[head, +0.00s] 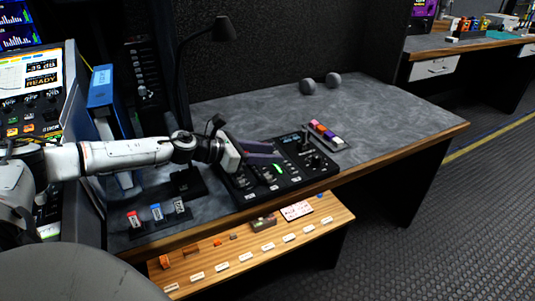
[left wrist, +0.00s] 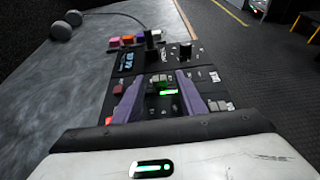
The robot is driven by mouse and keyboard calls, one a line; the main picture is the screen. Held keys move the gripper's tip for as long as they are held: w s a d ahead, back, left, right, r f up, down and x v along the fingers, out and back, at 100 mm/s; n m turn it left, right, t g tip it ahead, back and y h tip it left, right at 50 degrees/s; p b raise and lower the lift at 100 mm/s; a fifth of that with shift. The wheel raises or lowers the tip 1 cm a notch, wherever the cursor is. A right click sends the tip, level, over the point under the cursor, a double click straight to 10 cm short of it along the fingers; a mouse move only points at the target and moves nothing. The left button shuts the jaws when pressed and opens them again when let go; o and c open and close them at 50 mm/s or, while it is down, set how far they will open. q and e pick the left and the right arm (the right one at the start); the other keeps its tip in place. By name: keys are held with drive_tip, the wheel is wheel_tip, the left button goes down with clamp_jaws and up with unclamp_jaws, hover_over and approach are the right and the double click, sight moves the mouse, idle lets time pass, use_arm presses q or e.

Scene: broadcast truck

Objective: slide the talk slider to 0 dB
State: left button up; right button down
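The black control console (head: 290,181) lies on the grey desk, with knobs, keys, a small screen and a green-lit part (head: 276,168). Its labels are too small to read, so I cannot tell which control is the talk slider. My left gripper (head: 270,153) is over the console's left half, its purple fingers pointing right. In the left wrist view, the fingers (left wrist: 160,80) are apart, with the console's green-lit part (left wrist: 167,92) seen between them. Nothing is visibly held, and I cannot tell whether they touch a control. My right gripper is not in view.
Coloured blocks (head: 323,131) sit behind the console, and two grey balls (head: 308,87) lie farther back. A lamp (head: 222,30) and a blue binder (head: 103,90) stand at left. A wooden shelf (head: 225,272) with labelled small items runs below the desk. The desk's right part is clear.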

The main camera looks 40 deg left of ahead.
use_arm(q)
wheel_tip(320, 180, up, 10)
drive_tip(key=p, duration=0.3)
drive_tip(key=shift+f, duration=0.1)
idle(0.4)
